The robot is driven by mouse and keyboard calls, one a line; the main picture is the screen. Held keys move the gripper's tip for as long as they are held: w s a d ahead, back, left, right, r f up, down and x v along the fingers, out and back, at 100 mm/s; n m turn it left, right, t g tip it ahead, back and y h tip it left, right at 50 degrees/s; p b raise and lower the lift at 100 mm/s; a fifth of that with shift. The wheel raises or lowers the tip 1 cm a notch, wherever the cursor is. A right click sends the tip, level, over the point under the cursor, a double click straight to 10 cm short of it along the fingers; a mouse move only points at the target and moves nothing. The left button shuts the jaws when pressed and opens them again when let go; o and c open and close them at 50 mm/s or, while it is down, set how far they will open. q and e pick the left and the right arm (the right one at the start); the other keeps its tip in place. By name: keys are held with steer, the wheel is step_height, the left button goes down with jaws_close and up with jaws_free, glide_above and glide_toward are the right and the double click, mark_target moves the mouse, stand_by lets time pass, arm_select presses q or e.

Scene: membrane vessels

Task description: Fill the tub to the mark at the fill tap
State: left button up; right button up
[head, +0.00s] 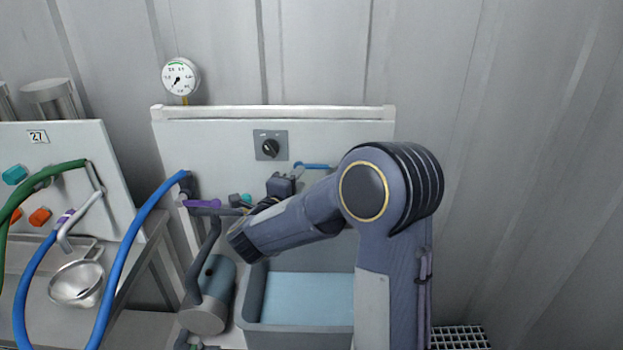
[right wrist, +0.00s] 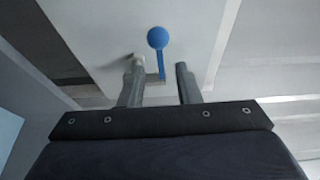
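The grey tub (head: 250,315) stands below the white panel, with a flat pale blue surface (head: 305,298) inside that looks like water. My right arm hides its right part. I cannot make out a fill mark. A blue lever (head: 313,165), apparently the fill tap's handle, is on the panel above the tub; its round knob and stem show in the right wrist view (right wrist: 158,40). My right gripper (head: 282,180) is close to it, fingers apart; in the wrist view the open fingers (right wrist: 159,72) flank the lever's lower stem, with no clear contact. My left gripper is out of view.
A dial gauge (head: 180,77) and a black rotary knob (head: 270,147) are at the panel. A purple lever (head: 202,203), a grey cylinder (head: 210,300) and a blue hose (head: 130,245) lie left of the tub. A steel bowl (head: 77,283) is further left. A floor grate (head: 460,338) is at right.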

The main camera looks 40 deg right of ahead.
mark_target(311, 169)
steer(key=shift+d+m, duration=0.3)
steer(key=shift+d, duration=0.3)
steer(key=p+x, duration=0.1)
steer(key=x, duration=0.5)
steer(key=shift+w+d, duration=0.2)
steer(key=shift+d, duration=0.1)
jaws_close()
